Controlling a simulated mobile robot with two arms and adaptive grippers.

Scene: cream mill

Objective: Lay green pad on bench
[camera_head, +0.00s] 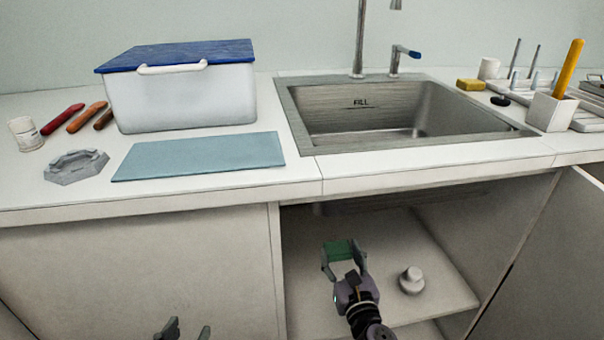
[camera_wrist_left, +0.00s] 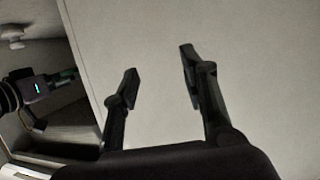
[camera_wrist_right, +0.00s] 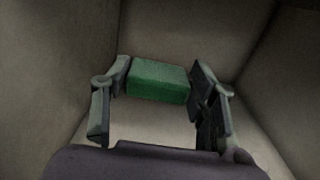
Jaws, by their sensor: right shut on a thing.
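The green pad (camera_head: 339,249) is a small green block between the fingers of my right gripper (camera_head: 345,264), inside the open cupboard under the sink. In the right wrist view the green pad (camera_wrist_right: 158,82) sits between the fingertips of my right gripper (camera_wrist_right: 160,82), which is shut on it. The bench (camera_head: 235,188) is the white worktop above, with a flat blue-grey mat (camera_head: 200,157) on it. My left gripper (camera_head: 187,328) is low in front of the closed cupboard door. In the left wrist view my left gripper (camera_wrist_left: 158,65) is open and empty.
The sink (camera_head: 390,110) is right of the mat. A whitish knob-shaped object (camera_head: 411,280) stands on the cupboard floor. An open door (camera_head: 560,265) bounds the right.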

